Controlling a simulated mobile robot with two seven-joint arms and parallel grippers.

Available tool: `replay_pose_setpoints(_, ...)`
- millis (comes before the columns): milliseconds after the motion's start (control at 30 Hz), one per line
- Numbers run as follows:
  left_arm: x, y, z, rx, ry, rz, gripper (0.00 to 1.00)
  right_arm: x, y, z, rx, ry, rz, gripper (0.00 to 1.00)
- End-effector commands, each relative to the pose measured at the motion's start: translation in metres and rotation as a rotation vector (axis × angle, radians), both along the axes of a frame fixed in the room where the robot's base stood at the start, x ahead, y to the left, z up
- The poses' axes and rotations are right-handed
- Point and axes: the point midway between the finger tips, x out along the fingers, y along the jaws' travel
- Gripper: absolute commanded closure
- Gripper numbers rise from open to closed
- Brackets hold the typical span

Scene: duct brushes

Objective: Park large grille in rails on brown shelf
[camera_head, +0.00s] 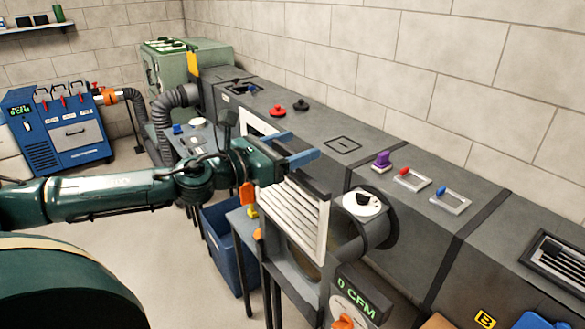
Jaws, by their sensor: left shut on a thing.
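My left gripper (298,150) reaches in from the left, with its blue fingers at the top of the large grille (296,218). The grille has pale slats and a dark top bar. The gripper is shut on it, and the grille hangs upright, slightly tilted in the picture, in front of the grey duct. It hides part of the duct's front. I cannot make out the brown shelf or its rails for certain; only a small orange-brown surface (438,321) shows at the bottom edge. My right gripper is not in view.
The long grey duct (345,143) runs along the block wall. A round port with a white dial (362,203) and a 0 CFM meter (358,296) are right of the grille. A blue bin (222,250) stands below. A blue machine (55,125) is far left; open floor lies between.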

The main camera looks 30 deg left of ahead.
Motion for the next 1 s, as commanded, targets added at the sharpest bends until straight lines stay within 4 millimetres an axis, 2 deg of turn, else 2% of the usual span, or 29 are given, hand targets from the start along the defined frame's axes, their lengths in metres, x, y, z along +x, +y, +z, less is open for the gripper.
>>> replay_pose_setpoints(33, 0.000, 0.000, 0.015, 0.003, -0.008, 0.000, 0.65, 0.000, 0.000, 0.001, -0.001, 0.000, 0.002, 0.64)
replay_pose_setpoints(300, 0.000, 0.000, 0.051, 0.002, -0.006, 0.001, 0.65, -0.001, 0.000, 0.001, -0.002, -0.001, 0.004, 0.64)
replay_pose_setpoints(1000, 0.000, 0.000, 0.103, 0.000, -0.005, 0.002, 0.65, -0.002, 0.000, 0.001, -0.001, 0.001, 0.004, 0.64)
